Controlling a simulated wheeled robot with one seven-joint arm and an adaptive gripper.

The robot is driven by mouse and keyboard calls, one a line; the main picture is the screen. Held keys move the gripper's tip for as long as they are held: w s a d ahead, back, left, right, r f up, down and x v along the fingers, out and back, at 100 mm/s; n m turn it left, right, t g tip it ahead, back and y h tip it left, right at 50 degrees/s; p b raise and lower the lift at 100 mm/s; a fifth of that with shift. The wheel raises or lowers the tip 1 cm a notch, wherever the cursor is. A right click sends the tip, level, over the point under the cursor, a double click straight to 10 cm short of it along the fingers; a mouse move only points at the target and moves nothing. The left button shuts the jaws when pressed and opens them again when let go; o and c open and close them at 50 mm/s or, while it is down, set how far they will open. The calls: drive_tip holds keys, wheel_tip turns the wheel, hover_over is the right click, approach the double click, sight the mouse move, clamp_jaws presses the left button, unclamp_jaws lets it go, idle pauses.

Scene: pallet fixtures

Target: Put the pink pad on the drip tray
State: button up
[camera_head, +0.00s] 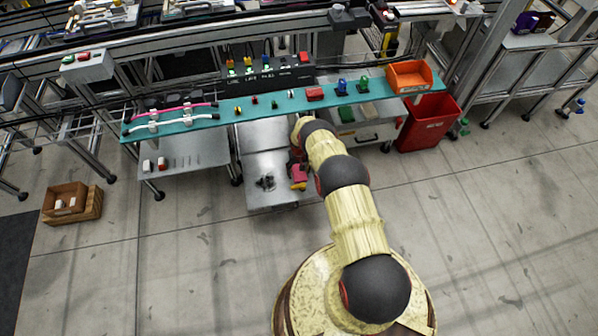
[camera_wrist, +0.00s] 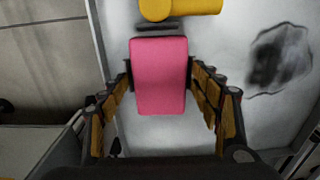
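The pink pad (camera_wrist: 160,75) is a rounded block between the two fingers of my gripper (camera_wrist: 160,68) in the wrist view. The fingertips meet its left and right edges, so my gripper looks shut on it. In the head view the pad (camera_head: 299,171) shows small beside my arm's end, over the right side of a pale metal tray (camera_head: 283,202). This looks like the drip tray; its surface (camera_wrist: 225,45) lies behind the pad in the wrist view. A dark stain (camera_head: 266,182) marks it. I cannot tell whether the pad touches the surface.
A yellow rounded object (camera_wrist: 180,8) is just beyond the pad. A teal shelf (camera_head: 215,115) with small parts runs behind the tray. A red bin (camera_head: 428,125) and an orange bin (camera_head: 409,76) are at right. A wooden box (camera_head: 72,203) sits on the open floor at left.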

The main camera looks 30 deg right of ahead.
sight(299, 173)
drive_tip(key=shift+o, duration=0.8)
drive_tip(key=shift+r, duration=3.7)
